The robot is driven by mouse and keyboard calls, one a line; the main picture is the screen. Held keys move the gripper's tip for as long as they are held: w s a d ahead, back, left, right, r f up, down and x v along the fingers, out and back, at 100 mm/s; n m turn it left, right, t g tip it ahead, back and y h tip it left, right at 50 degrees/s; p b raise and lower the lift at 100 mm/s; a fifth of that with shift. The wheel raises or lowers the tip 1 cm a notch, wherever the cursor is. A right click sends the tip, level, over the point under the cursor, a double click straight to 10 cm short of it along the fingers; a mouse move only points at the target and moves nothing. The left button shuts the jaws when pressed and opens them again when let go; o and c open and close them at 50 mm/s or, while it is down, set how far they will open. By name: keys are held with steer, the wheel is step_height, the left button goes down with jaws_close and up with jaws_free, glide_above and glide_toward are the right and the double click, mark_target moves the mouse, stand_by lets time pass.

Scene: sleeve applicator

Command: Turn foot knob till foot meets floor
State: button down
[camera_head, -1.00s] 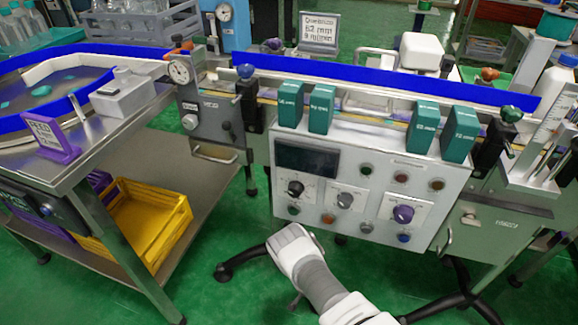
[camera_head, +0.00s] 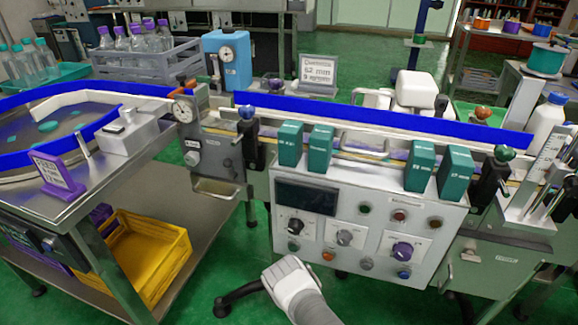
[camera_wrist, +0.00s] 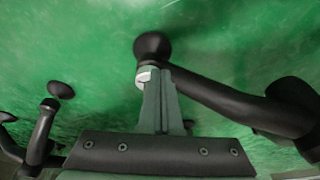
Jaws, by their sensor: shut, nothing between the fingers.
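In the wrist view the black leg (camera_wrist: 225,100) runs in from the right and ends in a rounded black end (camera_wrist: 152,46). A small pale metal piece (camera_wrist: 145,78) shows just below that end, beside my fingertips. I cannot tell which part is the foot knob, or whether the foot touches the floor. My gripper (camera_wrist: 160,72) is shut with nothing between its fingers, its tips close to the rounded end; contact is unclear. In the head view my white wrist covers the fingers, and a black leg (camera_head: 238,295) sticks out to its left.
The control panel (camera_head: 350,205) hangs on the machine above my arm. A steel cart (camera_head: 112,272) with a yellow crate (camera_head: 150,285) stands at left. In the wrist view another black disc (camera_wrist: 60,90) is at left. Green floor (camera_wrist: 80,40) is open beyond.

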steer(key=v, duration=0.1)
steer(key=p+v, duration=0.2)
steer(key=shift+w+d+r, duration=0.2)
steer(key=shift+r, duration=0.25)
step_height(320, 180, down, 6)
steer(key=s+d+b, duration=0.2)
steer(key=b, duration=0.2)
stand_by(0.6)
steer(key=shift+w+d, duration=0.25)
stand_by(0.6)
